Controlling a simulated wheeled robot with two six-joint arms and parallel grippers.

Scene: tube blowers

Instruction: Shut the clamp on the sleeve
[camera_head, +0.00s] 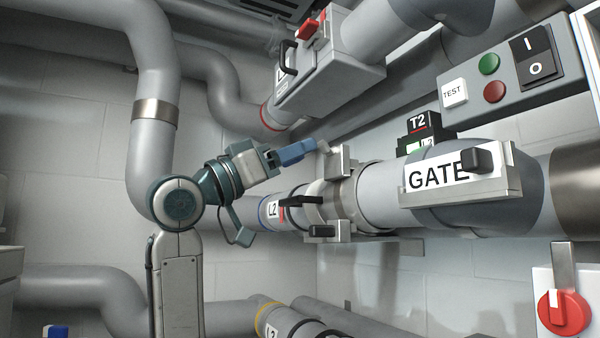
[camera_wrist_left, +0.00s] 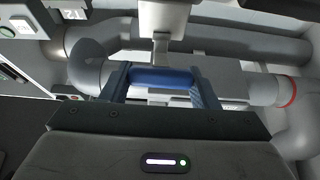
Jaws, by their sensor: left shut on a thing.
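My left gripper (camera_head: 294,153) comes in from the left, just above the sleeve (camera_head: 318,196) on the L2 pipe. It is shut on the clamp handle (camera_wrist_left: 160,78), a blue bar between the two blue fingers in the left wrist view. A pale grey lever (camera_wrist_left: 160,50) runs from the handle to the clamp (camera_head: 341,165), a grey metal bracket at the right end of the sleeve. I cannot tell how tightly the clamp closes on the sleeve. My right gripper is not in view.
A black lever (camera_head: 302,200) sticks out on the L2 pipe below my gripper. The GATE housing (camera_head: 460,183) is to the right, under a grey control box (camera_head: 515,75). A box with a red latch (camera_head: 330,65) hangs above. A red rotary switch (camera_head: 564,312) is at lower right.

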